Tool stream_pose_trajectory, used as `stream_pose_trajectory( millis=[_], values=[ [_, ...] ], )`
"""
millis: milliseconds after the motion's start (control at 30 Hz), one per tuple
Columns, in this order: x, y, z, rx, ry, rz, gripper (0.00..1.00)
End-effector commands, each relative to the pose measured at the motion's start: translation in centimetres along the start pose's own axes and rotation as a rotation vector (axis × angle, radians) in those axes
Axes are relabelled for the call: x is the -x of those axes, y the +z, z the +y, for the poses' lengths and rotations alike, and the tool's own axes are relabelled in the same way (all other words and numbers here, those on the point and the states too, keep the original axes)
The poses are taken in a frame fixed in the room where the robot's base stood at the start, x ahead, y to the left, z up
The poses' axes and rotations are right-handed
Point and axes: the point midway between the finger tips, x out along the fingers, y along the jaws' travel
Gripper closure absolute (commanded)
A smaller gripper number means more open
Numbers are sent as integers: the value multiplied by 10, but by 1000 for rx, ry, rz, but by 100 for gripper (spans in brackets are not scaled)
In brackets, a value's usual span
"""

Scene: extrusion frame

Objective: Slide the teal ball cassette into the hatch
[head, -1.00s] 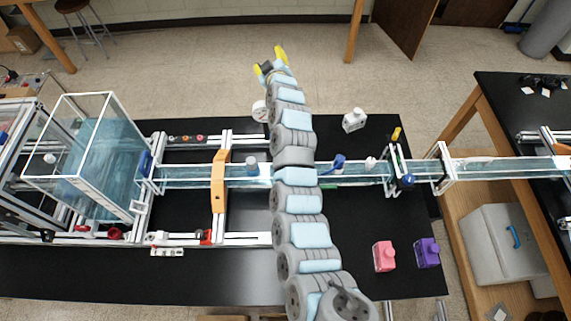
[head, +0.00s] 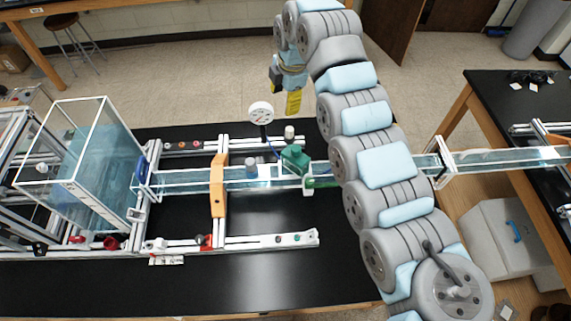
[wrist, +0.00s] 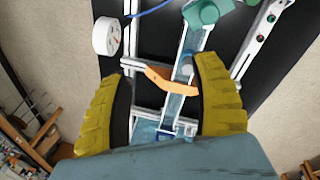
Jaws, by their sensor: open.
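My gripper (head: 284,98) is above the far side of the black table in the head view, pointing down. Its yellow fingers stand apart in the wrist view (wrist: 158,69), with nothing held between them. A teal-green block (head: 294,157) sits at the clear channel, right of the orange bracket and apart from the gripper. A teal shape, seemingly this block, shows at the top of the wrist view (wrist: 203,12). I cannot tell for sure that it is the cassette. The hatch cannot be made out, and my arm covers the channel to the right.
The clear channel (head: 185,178) runs left to right through an orange bracket (head: 218,187). A round gauge (head: 261,112) stands near the gripper. A clear water tank (head: 80,150) is on the left. The black table front (head: 200,280) is clear.

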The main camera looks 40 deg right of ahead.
Motion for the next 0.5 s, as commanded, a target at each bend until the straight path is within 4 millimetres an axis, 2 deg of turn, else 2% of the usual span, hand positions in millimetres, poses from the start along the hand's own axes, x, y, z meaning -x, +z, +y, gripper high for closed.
stream_pose_trajectory(
  millis=[33, 100, 200, 367, 500],
  values=[
    [5, 8, -16, 21, -53, -17, 36],
    [11, 15, -34, 47, -114, -28, 36],
    [16, 21, -52, 68, -173, -34, 36],
    [12, 23, -63, 79, -206, -35, 36],
    [-6, 23, -67, 79, -209, -34, 36]
  ],
)
